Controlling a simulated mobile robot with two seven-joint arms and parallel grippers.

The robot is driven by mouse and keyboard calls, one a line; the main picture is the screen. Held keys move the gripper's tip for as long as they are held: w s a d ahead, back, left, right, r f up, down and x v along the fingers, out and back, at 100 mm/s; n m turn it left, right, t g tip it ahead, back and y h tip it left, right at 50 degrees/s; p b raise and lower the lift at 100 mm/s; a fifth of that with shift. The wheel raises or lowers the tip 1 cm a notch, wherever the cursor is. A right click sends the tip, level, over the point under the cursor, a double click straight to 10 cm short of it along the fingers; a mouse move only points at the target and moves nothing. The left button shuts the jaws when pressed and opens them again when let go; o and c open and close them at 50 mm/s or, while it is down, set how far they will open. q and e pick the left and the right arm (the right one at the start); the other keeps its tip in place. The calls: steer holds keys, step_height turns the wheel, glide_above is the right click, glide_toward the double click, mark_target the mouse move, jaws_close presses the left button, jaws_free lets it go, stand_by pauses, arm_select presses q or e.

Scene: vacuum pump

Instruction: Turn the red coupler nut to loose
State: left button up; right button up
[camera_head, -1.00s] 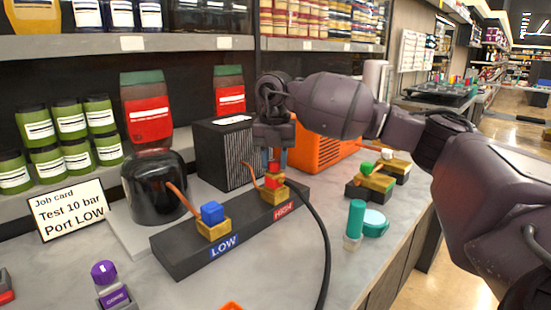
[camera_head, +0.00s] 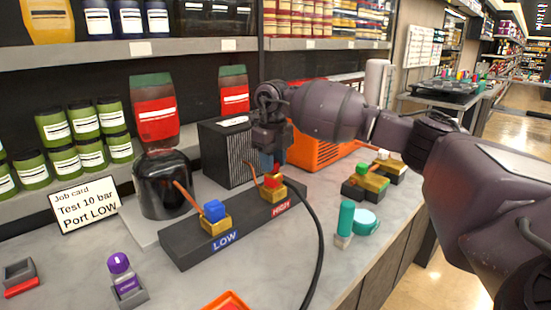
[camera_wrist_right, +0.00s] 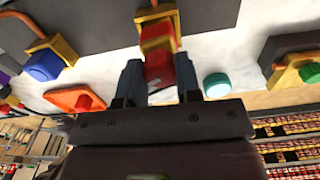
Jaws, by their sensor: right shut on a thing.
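The red coupler nut (camera_head: 271,182) sits on the brass fitting at the port labelled HIGH, on a dark manifold block (camera_head: 188,250). My right gripper (camera_head: 268,166) comes down over it from above. In the right wrist view, the red nut (camera_wrist_right: 158,72) is between the two fingers of the gripper (camera_wrist_right: 158,80), which is shut on it. The fingers partly hide the nut in the head view. A blue nut (camera_head: 214,209) sits on the brass fitting at the LOW port. My left gripper is out of view.
A job card (camera_head: 85,203) reads "Test 10 bar, Port LOW". A black hose (camera_head: 318,235) curves down beside the block. A black domed pump (camera_head: 160,190) and an orange unit (camera_head: 325,150) stand behind. Teal parts (camera_head: 346,218) are right, a purple-knobbed part (camera_head: 120,264) front left.

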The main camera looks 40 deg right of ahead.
steer(key=n, duration=0.3)
steer(key=shift+n, duration=0.8)
steer(key=shift+n+p, duration=0.3)
steer(key=shift+n, duration=0.2)
stand_by(0.7)
steer(key=o, duration=0.9)
steer(key=shift+o, duration=0.2)
step_height(320, 180, up, 11)
steer(key=p, duration=0.1)
